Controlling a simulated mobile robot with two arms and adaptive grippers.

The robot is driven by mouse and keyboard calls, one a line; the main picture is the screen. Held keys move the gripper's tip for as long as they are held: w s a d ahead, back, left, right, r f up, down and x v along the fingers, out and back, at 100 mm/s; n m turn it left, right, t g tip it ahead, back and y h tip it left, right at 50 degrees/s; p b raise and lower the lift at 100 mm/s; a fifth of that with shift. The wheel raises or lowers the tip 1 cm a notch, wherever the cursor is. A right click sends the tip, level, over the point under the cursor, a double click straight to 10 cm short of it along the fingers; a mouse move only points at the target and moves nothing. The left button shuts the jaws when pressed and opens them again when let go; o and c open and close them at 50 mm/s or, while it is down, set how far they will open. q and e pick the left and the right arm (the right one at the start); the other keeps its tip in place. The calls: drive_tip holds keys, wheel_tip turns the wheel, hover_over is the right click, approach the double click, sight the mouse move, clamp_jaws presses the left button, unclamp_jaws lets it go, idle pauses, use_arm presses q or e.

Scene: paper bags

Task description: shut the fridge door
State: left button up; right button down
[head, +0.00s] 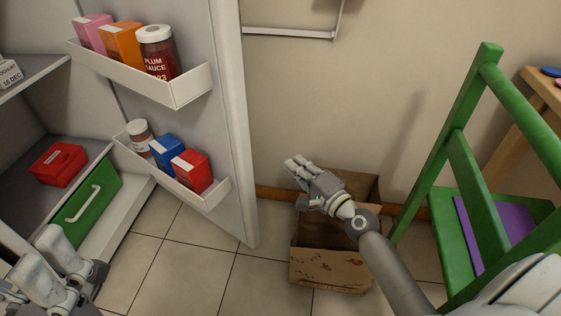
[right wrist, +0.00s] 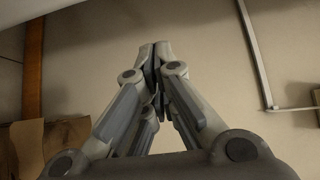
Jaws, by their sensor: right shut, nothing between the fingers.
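The fridge door (head: 230,110) stands wide open in the head view, its inner side with two white door shelves facing me. The fridge body (head: 20,130) is at the left edge. My right gripper (head: 298,168) is shut and empty, to the right of the door's free edge and apart from it, above a paper bag. Its closed fingertips also show in the right wrist view (right wrist: 155,52), pointing at the bare wall. My left gripper (head: 55,258) is at the lower left, in front of the fridge; its finger opening is unclear.
The upper door shelf (head: 185,92) and lower door shelf (head: 205,200) hold jars and cartons. A green drawer (head: 105,195) is inside the fridge. The open paper bag (head: 330,270) stands on the tiled floor. A green chair (head: 440,200) stands right. Floor below the door is clear.

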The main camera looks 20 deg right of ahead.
drive_tip(key=w+a, duration=0.5)
drive_tip(key=w, duration=0.2)
drive_tip(key=shift+w+a+b, duration=0.25)
drive_tip(key=shift+w+b, duration=0.05)
idle(0.6)
